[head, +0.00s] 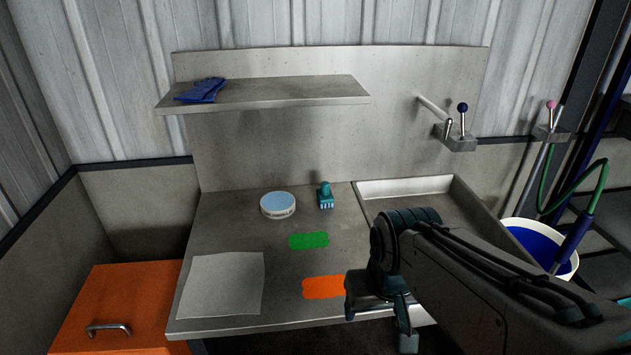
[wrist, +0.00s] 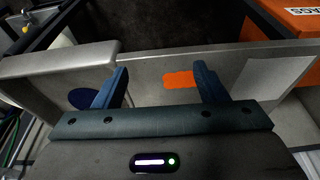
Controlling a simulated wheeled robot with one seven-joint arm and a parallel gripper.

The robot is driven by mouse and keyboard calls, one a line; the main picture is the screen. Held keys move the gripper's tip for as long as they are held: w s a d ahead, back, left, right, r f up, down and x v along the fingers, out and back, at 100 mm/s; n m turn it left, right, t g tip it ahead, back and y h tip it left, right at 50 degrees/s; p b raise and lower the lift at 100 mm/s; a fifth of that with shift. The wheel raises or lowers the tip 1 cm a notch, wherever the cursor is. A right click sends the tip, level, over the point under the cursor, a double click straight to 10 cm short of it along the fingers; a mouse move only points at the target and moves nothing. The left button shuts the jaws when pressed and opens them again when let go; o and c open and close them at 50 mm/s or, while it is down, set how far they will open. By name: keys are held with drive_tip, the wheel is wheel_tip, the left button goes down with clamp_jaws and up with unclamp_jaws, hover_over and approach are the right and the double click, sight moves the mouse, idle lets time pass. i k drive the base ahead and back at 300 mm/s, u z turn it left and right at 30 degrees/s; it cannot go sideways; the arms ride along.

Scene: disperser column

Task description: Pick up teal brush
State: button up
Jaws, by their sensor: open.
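The teal brush (head: 326,196) stands on the metal worktop, handle up and bristles down. It is just right of a round tin and behind a green mat. I do not make it out in the wrist view. My gripper (head: 378,322) is at the worktop's front edge, right of the orange mat, well in front of the brush and to its right. In the wrist view my gripper (wrist: 162,84) has its fingers wide apart with nothing held between them.
The round tin (head: 278,205), green mat (head: 309,240), orange mat (head: 324,287) and pale sheet (head: 221,284) lie on the worktop. A sink (head: 405,188) is at right, a shelf (head: 262,93) with blue gloves (head: 203,90) above. A bucket (head: 540,247) stands far right.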

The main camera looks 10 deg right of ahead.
sight(325, 196)
drive_tip(key=u, duration=2.65)
drive_tip(key=k, duration=1.25)
drive_tip(key=z, duration=1.5)
drive_tip(key=i, duration=1)
